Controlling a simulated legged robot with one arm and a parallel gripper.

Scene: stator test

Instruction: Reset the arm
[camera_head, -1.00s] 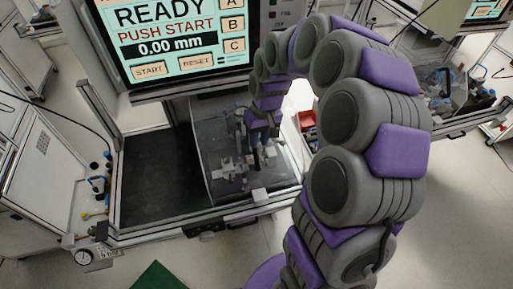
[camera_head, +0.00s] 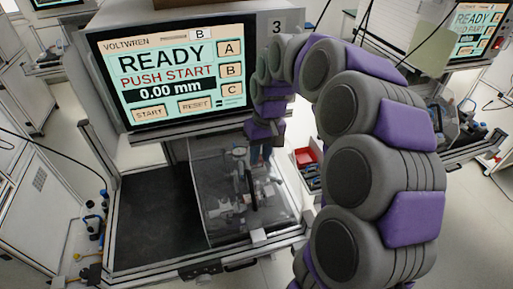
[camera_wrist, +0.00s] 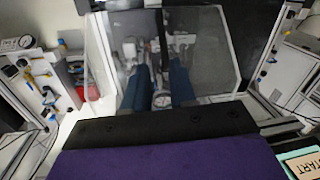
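My arm (camera_head: 375,150) arches from the lower right up and over toward the test station, ending at its wrist near the screen's lower right corner. In the wrist view, my gripper (camera_wrist: 156,50) has two blue fingers standing apart, with a gap between them. A clear-walled enclosure (camera_head: 212,180) with a metal fixture (camera_head: 238,190) inside stands below the screen. In the head view, the fingers are mostly hidden behind the wrist and close to the enclosure. I see nothing held. The screen (camera_head: 180,75) reads READY, PUSH START, 0.00 mm, with START and RESET buttons.
A dark mat (camera_head: 155,215) left of the enclosure is bare. A red bin (camera_head: 305,158) sits right of the enclosure. A gauge (camera_wrist: 18,43) and blue-capped fittings (camera_wrist: 48,100) are at the left in the wrist view. Another station with a screen (camera_head: 477,30) stands at the upper right.

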